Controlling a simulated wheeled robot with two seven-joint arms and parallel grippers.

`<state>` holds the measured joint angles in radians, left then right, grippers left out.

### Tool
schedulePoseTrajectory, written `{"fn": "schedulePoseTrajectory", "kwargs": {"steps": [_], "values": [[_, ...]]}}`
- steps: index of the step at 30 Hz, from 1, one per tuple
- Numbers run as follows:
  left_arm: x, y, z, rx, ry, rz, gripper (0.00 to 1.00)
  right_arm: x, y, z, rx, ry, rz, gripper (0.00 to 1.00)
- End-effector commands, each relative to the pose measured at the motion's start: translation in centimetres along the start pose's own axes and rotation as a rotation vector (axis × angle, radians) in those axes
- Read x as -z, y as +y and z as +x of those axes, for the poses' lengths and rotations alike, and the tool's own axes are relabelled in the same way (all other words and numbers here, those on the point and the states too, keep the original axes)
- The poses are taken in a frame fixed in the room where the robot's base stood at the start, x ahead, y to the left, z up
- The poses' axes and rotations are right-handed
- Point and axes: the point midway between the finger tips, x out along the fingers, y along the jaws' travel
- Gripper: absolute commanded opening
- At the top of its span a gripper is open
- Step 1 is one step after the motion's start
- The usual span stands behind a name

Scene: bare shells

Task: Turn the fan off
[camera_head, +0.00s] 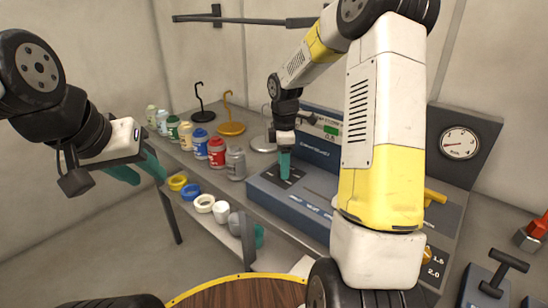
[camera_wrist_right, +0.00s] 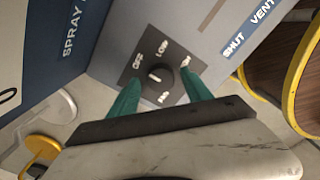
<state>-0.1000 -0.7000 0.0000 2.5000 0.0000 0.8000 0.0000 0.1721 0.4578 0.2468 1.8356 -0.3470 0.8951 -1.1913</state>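The fan knob (camera_wrist_right: 158,77) is a dark round dial with a white mark, on a dark plate (camera_wrist_right: 132,75). The plate's labels include OFF and LOW; which one the mark points to is unclear. My right gripper (camera_wrist_right: 161,80) is open, its teal fingers on either side of the knob's near edge; contact cannot be told. In the head view the right gripper (camera_head: 285,166) is over the blue-grey spray unit (camera_head: 262,185), and the knob is not distinguishable there. My left gripper (camera_head: 138,168) is open and empty at the left, away from the unit.
Several paint bottles (camera_head: 216,152) stand in a row left of the unit, with hooked stands (camera_head: 231,127) behind. A round gauge (camera_head: 460,144) is on the panel at right. A T-handle (camera_head: 500,270) stands at lower right.

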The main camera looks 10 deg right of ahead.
Motion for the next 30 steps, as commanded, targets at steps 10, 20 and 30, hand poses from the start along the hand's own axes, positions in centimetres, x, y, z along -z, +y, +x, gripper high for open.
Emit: {"fn": "schedulePoseTrajectory", "kwargs": {"steps": [10, 20, 30], "values": [[0.0, 0.0, 0.0, 0.0, 0.0, 0.0, 0.36, 0.0, 0.0, -0.2, 0.001, 0.0, 0.001, 0.59], [0.0, 0.0, 0.0, 0.0, 0.0, 0.0, 0.36, 0.0, 0.0, -5.3, -0.001, 0.0, 0.002, 0.59], [0.0, 0.0, 0.0, 0.0, 0.0, 0.0, 0.36, 0.0, 0.0, -7.8, 0.001, 0.0, 0.0, 0.59]]}}
